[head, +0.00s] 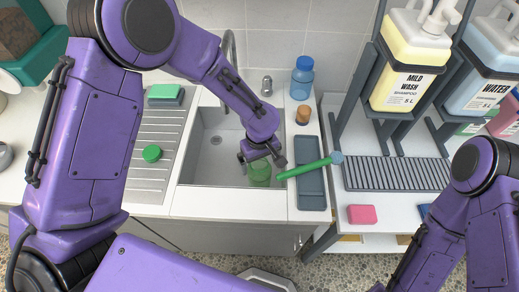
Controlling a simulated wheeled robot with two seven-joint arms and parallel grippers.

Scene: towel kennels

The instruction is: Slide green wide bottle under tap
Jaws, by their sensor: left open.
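The green wide bottle (259,174), translucent green, stands in the right part of the sink basin (205,165). My left gripper (262,158) is open just above it, with its fingers close about the bottle's top; I cannot tell whether they touch it. The gripper hides the bottle's upper part. The tap (230,48), a curved grey spout, rises behind the basin; my left arm hides its lower part. My right arm enters at the lower right, and its gripper is out of view.
A green-handled brush (305,168) lies right of the bottle, toward the dark tray (311,187). A blue bottle (302,78) stands on the back counter. A green round piece (151,153) and sponges (165,93) lie left of the basin. Shampoo jugs (411,60) stand right.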

